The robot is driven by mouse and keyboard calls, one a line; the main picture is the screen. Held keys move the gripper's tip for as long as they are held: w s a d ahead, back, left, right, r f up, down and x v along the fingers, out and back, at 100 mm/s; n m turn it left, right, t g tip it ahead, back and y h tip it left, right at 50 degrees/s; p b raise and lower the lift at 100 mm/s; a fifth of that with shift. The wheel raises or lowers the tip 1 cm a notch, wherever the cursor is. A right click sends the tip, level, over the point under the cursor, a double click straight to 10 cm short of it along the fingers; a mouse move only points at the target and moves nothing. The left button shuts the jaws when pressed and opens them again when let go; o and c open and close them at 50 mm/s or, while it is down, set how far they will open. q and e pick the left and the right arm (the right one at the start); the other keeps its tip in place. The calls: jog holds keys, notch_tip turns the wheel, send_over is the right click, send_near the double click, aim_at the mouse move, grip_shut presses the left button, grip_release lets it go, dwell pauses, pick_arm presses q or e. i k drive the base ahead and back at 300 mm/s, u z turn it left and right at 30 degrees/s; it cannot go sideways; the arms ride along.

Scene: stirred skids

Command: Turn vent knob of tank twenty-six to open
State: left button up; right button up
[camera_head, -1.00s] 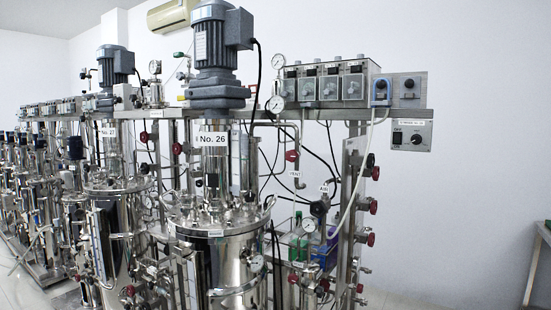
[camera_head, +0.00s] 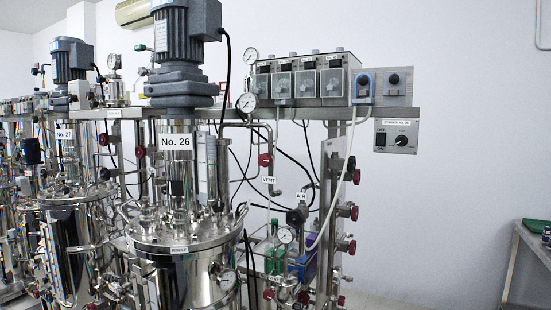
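Tank No. 26 (camera_head: 190,270) is a shiny steel vessel left of centre, with a grey motor on top and a "No. 26" label (camera_head: 176,142) on its neck. A red round knob (camera_head: 265,160) sits on the pipe just above the "VENT" tag (camera_head: 268,180), right of the tank's neck. Its open or shut setting cannot be read at this size. An "AIR" tag (camera_head: 301,195) hangs on a dark valve lower right of it. Neither of my grippers shows in the view.
Several red knobs (camera_head: 354,212) line the steel frame's right side. Control boxes (camera_head: 308,77) and a stirrer panel (camera_head: 396,136) sit above. Tank No. 27 (camera_head: 75,240) stands left. A side table (camera_head: 530,235) is at the far right; clear floor (camera_head: 430,303) lies between.

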aim_at(264, 160)
jog(key=z, duration=0.05)
jog(key=i, duration=1.15)
jog(key=u, duration=0.1)
jog(key=k, duration=0.6)
